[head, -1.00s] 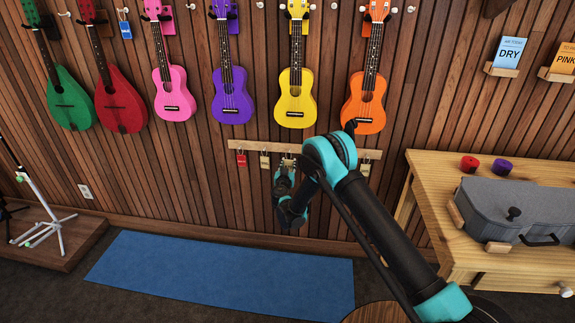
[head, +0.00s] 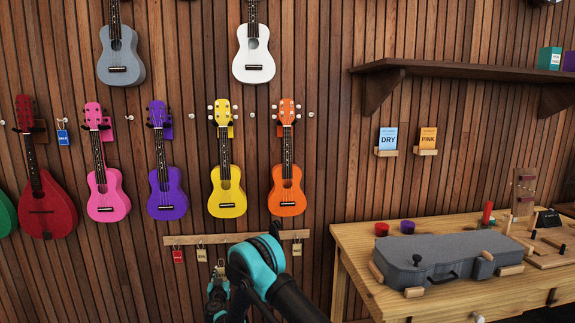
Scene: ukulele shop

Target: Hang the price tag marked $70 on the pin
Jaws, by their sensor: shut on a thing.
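A wooden rail (head: 236,238) on the slatted wall carries small price tags. A red tag (head: 178,256) hangs at its left, a cream tag (head: 201,254) beside it, and another cream tag (head: 297,248) at its right. Their prices are too small to read surely. My gripper (head: 219,283) is just below the rail, shut on a cream tag (head: 220,270), partly hidden by the fingers; I cannot read its price or tell if it is off its hook. White pins stick out beside the ukuleles, such as one right of the orange ukulele (head: 311,114) and one right of the yellow ukulele (head: 252,115).
A blue tag (head: 63,136) hangs on the wall at left. Pink (head: 105,205), purple (head: 166,203), yellow (head: 227,204) and orange (head: 287,200) ukuleles hang above the rail. A wooden table (head: 365,262) with a grey case (head: 440,257) stands at right.

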